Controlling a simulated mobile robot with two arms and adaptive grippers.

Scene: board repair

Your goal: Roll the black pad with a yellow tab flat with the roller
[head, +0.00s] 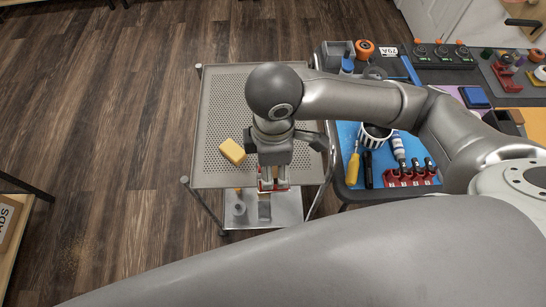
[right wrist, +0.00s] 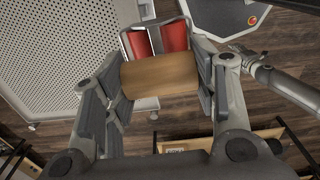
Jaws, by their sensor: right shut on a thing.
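My right gripper (head: 273,182) is shut on a brown, wood-coloured cylinder (right wrist: 160,76), which looks like part of the roller. Red and silver parts (right wrist: 158,39) sit just beyond the cylinder in the right wrist view. In the head view the gripper hangs at the near edge of the perforated cart top (head: 215,125), and a bit of red shows between its fingers. I cannot make out the black pad with a yellow tab in either view.
A yellow block (head: 232,151) lies on the cart top, left of the gripper. The lower shelf (head: 287,212) holds a small grey object (head: 239,208). At right, the workbench carries a blue mat (head: 348,132), a yellow screwdriver (head: 352,168) and a red holder (head: 411,178). The cart top's far left is clear.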

